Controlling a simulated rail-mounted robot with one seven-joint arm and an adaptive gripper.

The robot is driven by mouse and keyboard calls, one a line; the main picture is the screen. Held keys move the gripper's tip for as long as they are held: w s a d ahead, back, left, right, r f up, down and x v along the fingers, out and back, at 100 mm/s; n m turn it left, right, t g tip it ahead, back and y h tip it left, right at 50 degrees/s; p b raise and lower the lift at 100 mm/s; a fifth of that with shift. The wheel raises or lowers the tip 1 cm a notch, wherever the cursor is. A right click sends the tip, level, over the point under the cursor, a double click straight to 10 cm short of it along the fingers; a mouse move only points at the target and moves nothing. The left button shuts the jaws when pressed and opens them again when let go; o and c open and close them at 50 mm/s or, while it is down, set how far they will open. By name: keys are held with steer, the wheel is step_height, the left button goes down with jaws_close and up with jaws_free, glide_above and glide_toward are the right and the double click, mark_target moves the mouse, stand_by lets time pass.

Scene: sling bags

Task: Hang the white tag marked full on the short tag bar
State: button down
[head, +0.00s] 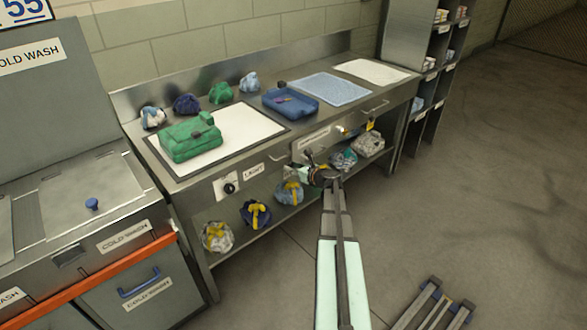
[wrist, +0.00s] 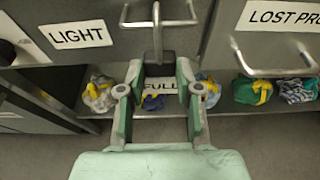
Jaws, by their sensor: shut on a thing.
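My gripper (wrist: 159,72) is shut on the white tag (wrist: 160,86), on which "FULL" can be read in the wrist view. The fingers cover the tag's sides. A dark block sits above the tag between the fingertips, and a grey upright hook-like piece (wrist: 157,35) rises from it. Behind it is a short metal bar (wrist: 135,23) on the bench front, right of the LIGHT label. The upright piece overlaps this bar in the picture; I cannot tell whether they touch. In the head view my gripper (head: 322,176) is at the bench front, and the tag is hard to make out there.
The steel bench (head: 225,172) carries a green bag (head: 192,138), a blue tray (head: 290,103) and several small bags. More bags with yellow parts lie on its lower shelf. Another metal handle (wrist: 275,62) projects at the right. Open floor lies in front.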

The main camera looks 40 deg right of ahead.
mark_target(290, 165)
steer(key=shift+w, duration=0.15)
steer(key=shift+w, duration=1.5)
steer(key=shift+a, duration=0.1)
steer(key=shift+f, duration=0.1)
steer(key=shift+f+b, duration=0.55)
steer(key=shift+f, duration=0.6)
steer(key=shift+c, duration=1.5)
jaws_free()
steer(key=shift+s, duration=0.1)
